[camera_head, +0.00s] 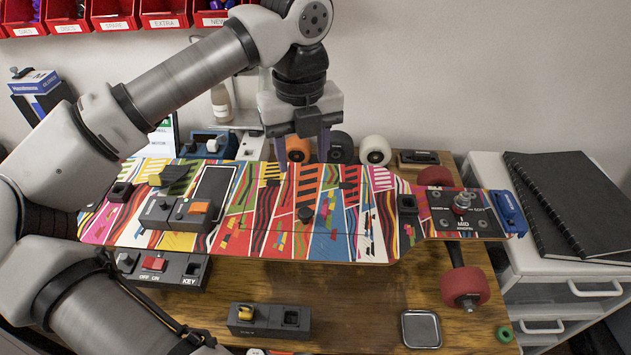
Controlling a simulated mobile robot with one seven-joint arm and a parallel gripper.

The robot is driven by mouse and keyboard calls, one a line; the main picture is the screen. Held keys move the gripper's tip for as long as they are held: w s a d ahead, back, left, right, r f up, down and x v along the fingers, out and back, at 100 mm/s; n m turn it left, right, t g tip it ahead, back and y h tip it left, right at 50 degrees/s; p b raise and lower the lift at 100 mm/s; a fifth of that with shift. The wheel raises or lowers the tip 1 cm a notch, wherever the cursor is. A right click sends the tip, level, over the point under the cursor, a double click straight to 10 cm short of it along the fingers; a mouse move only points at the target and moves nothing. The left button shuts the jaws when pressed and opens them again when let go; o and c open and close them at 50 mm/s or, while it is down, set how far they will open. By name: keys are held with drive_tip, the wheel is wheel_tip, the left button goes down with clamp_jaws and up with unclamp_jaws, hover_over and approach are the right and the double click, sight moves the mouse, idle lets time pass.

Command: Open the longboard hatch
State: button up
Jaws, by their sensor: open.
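The longboard (350,240) lies across the bench with a colourful striped pattern. Thin seam lines near its middle seem to outline the hatch (275,238), which looks flush with the deck. A small black knob (305,214) stands on this part. My gripper (303,150) points down above the far edge of the board, behind the knob as seen here. Its bluish fingers are apart, with nothing seen held between them. An orange wheel shows behind the fingers. How high the fingertips are above the deck is hard to tell.
Switch boxes (178,213) stand on the board's left part. A metal truck plate (465,212) and red wheel (465,288) are at the right. A key box (165,270) and a small dark box (268,320) sit in front. Loose wheels (375,150) stand behind.

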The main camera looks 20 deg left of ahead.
sight(305, 212)
drive_tip(key=f+p, duration=0.1)
drive_tip(key=f, duration=0.6)
drive_tip(key=f+p, duration=0.1)
drive_tip(key=f, duration=0.5)
drive_tip(key=shift+w+f+p, duration=0.2)
drive_tip(key=shift+f+p, duration=0.1)
drive_tip(key=shift+f, duration=0.1)
clamp_jaws()
